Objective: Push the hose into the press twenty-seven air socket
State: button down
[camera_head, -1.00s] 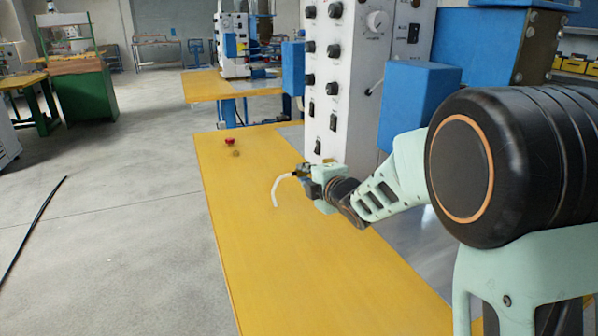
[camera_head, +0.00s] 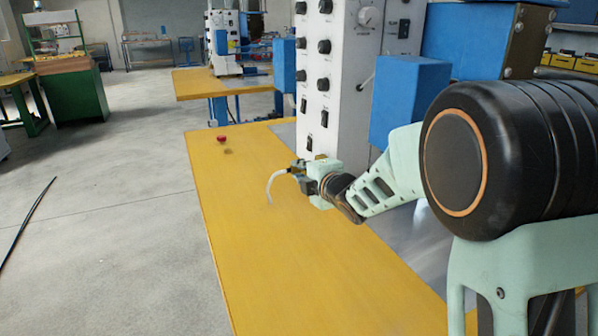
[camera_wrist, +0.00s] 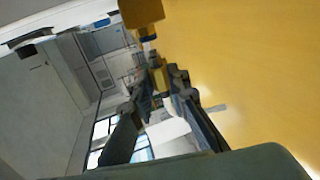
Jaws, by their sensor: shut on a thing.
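The pale hose (camera_head: 272,182) hangs in a downward curve on the left of my gripper (camera_head: 297,171), over the yellow bench. My gripper is shut on it near its upper end. In the wrist view my fingers (camera_wrist: 160,85) close together around a small yellowish piece, and a white shape (camera_wrist: 170,134), probably the hose, shows between the finger links. The press (camera_head: 335,75) is a white column with dark knobs and switches, just behind my gripper. I cannot make out the air socket for certain. A brownish-yellow block (camera_wrist: 140,12) shows beyond the fingertips in the wrist view.
The yellow bench top (camera_head: 265,260) is clear in front of my gripper. A red button (camera_head: 221,138) stands toward its far left. A blue box (camera_head: 408,100) is beside the press on the right. A black cable (camera_head: 28,222) lies on the floor at left.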

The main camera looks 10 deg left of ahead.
jog(key=shift+w+d, duration=0.55)
jog(key=shift+d, duration=0.15)
dwell(1.9)
jog(key=c, duration=1.8)
grip_release()
jog(key=shift+o, duration=0.2)
